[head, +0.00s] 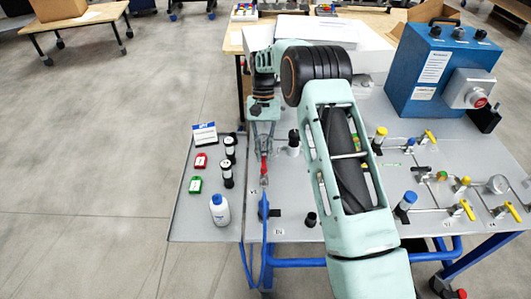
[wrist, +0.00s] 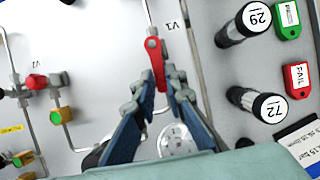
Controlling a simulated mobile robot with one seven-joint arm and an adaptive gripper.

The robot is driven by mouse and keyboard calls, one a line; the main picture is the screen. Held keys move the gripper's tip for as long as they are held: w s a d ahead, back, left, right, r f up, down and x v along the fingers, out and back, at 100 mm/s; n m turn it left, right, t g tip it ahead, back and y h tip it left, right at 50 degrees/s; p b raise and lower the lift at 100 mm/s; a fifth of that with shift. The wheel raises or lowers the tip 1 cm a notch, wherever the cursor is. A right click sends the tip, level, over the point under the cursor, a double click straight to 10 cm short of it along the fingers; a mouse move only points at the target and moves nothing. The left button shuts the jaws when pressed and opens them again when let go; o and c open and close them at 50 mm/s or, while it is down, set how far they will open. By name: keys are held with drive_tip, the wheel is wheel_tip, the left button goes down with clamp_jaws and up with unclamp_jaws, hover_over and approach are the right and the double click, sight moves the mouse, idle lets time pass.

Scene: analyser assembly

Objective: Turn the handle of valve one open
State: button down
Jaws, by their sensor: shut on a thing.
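The valve's red handle (wrist: 155,56) shows in the wrist view beside a label (wrist: 176,24) that seems to read V1. It lies nearly along its pipe, slightly slanted. My gripper (wrist: 161,80) has its two fingers on either side of the handle's free end and is shut on it. In the head view my gripper (head: 264,146) reaches down from my arm over the left part of the grey panel, with the red handle (head: 264,170) just below the fingers. My arm hides the panel's middle in the head view.
A second red-handled valve (wrist: 37,82) stands left in the wrist view. Black-and-white cylinders (wrist: 268,106), a red tag (wrist: 297,78) and a green tag (wrist: 288,20) lie right. In the head view, a white bottle (head: 220,211) stands at the front left and a blue box (head: 440,75) at the back right.

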drive_tip(key=shift+a, duration=0.1)
idle(0.3)
drive_tip(key=c, duration=2)
unclamp_jaws()
drive_tip(key=shift+o, duration=0.2)
drive_tip(key=v, duration=1.2)
drive_tip(key=shift+w, duration=0.1)
